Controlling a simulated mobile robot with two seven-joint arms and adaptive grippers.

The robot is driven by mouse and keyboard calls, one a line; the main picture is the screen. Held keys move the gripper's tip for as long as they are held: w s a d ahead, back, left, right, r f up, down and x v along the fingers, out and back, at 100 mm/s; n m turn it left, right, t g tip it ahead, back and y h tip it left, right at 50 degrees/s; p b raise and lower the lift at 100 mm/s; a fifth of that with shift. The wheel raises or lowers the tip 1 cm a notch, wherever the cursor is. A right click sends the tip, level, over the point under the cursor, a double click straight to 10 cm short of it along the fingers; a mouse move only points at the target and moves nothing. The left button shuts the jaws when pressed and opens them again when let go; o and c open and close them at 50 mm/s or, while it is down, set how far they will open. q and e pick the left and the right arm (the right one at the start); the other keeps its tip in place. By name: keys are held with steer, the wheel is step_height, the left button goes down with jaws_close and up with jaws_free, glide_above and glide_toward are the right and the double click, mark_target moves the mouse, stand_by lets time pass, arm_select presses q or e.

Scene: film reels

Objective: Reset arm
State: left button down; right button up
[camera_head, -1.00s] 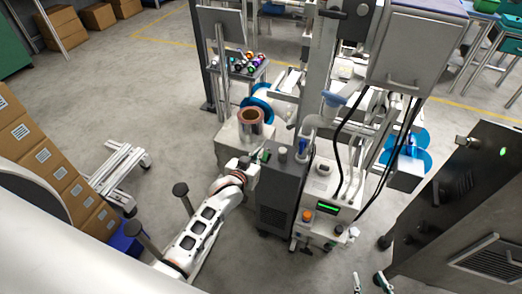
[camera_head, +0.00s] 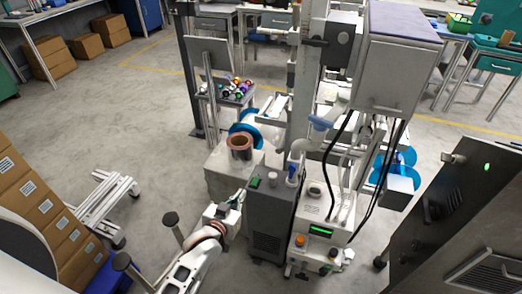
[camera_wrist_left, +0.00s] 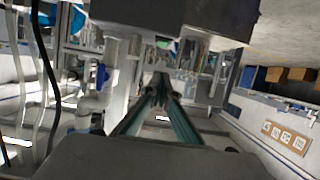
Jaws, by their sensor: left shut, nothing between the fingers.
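My left arm comes in from the bottom left in the head view. Its gripper (camera_head: 238,198) is near the dark grey cabinet (camera_head: 270,215) of the machine, below the white block that carries a copper-coloured roll (camera_head: 240,143). In the left wrist view the green-grey fingers (camera_wrist_left: 160,84) come together at their tips with nothing between them. The left gripper is shut and empty. My right gripper does not show in either view now.
The machine's white control box (camera_head: 316,235) stands right of the dark cabinet. Blue reels (camera_head: 245,130) sit behind the roll. A white cart frame (camera_head: 102,203) and stacked cartons (camera_head: 40,208) stand at the left. A large dark cabinet (camera_head: 470,200) stands at the right.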

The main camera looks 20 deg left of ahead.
arm_select(q)
steer(key=s+d+f+m+g+h, duration=0.1)
steer(key=s+f+m, duration=0.1)
steer(key=s, duration=0.8)
steer(key=s+d+f+m+g+h, duration=0.1)
steer(key=s+f, duration=0.3)
steer(key=s, duration=0.7)
steer(key=shift+d+m+g, duration=0.5)
steer(key=shift+d+g, duration=0.2)
steer(key=shift+d, duration=0.05)
steer(key=shift+w, duration=0.1)
